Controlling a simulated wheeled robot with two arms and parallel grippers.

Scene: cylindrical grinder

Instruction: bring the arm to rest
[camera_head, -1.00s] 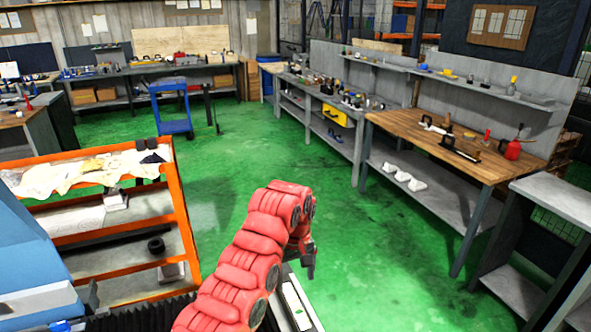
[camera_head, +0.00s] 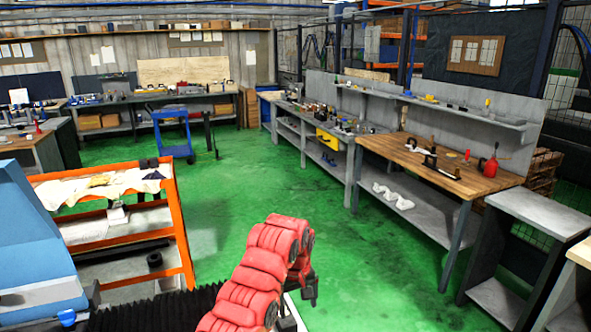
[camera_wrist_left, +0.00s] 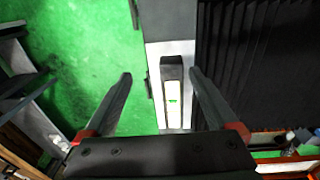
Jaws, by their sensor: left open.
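My left arm, covered in red padding, comes up from the bottom of the head view. Its gripper (camera_head: 311,291) hangs at the end of the arm and is small and partly hidden there. In the left wrist view the two fingers of this gripper (camera_wrist_left: 160,84) are spread wide apart with nothing held between them. Beyond and between them lies a pale machine ledge with a dark block that has a white face (camera_wrist_left: 174,95). I cannot tell how far the fingers are from it. My right gripper is in neither view.
An orange shelf rack (camera_head: 180,228) with cloths on top stands at left, beside the blue machine part (camera_head: 35,230). A wooden workbench (camera_head: 470,180) stands at right. A blue cart (camera_head: 173,130) is farther back. The green floor (camera_head: 340,240) between them is clear.

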